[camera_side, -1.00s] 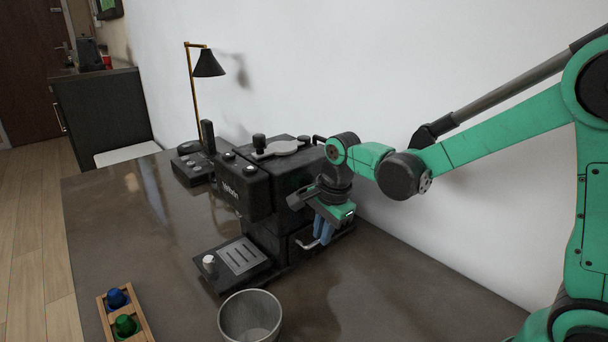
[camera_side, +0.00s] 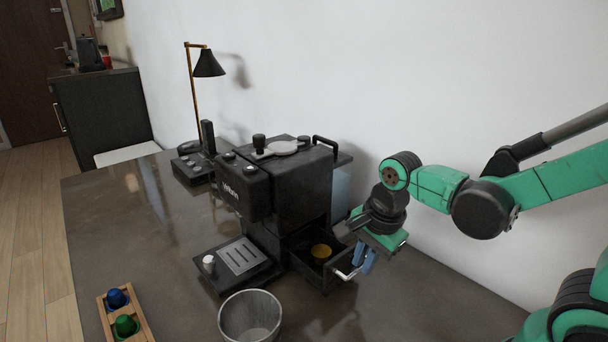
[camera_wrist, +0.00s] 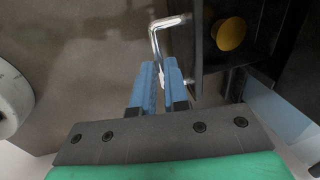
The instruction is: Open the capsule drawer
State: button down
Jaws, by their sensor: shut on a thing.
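The capsule drawer (camera_side: 318,264) sticks out of the lower right side of the black coffee machine (camera_side: 290,190). A round golden-yellow thing lies inside it and also shows in the wrist view (camera_wrist: 230,34). The drawer has a silver bar handle (camera_side: 347,274) on its front. My gripper (camera_side: 364,262) is at the drawer front with its blue fingers shut on the handle. In the wrist view the fingertips (camera_wrist: 160,72) close around one end of the bent metal handle (camera_wrist: 160,42).
A grey cup (camera_side: 249,317) stands in front of the machine. A wooden holder (camera_side: 137,315) with a blue and a green capsule lies at the front left. The tabletop right of the cup is clear.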

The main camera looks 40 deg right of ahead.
jog(key=c, duration=1.2)
grip_release()
jog(key=shift+s+r, duration=0.2)
jog(key=shift+r, duration=0.7)
jog(key=shift+s+r, duration=0.15)
jog(key=shift+r, duration=0.8)
jog(key=shift+s+r, duration=0.2)
jog(key=shift+r, duration=0.7)
jog(key=n+t, duration=0.1)
jog(key=n, duration=0.5)
jog(key=w+n+t, duration=0.1)
jog(key=n+t, duration=0.1)
jog(key=n, duration=0.4)
jog(key=r+n+t, duration=0.1)
jog(key=n+t, duration=0.1)
jog(key=n, duration=0.4)
jog(key=shift+w+a, duration=0.25)
jog(key=shift+a, duration=0.1)
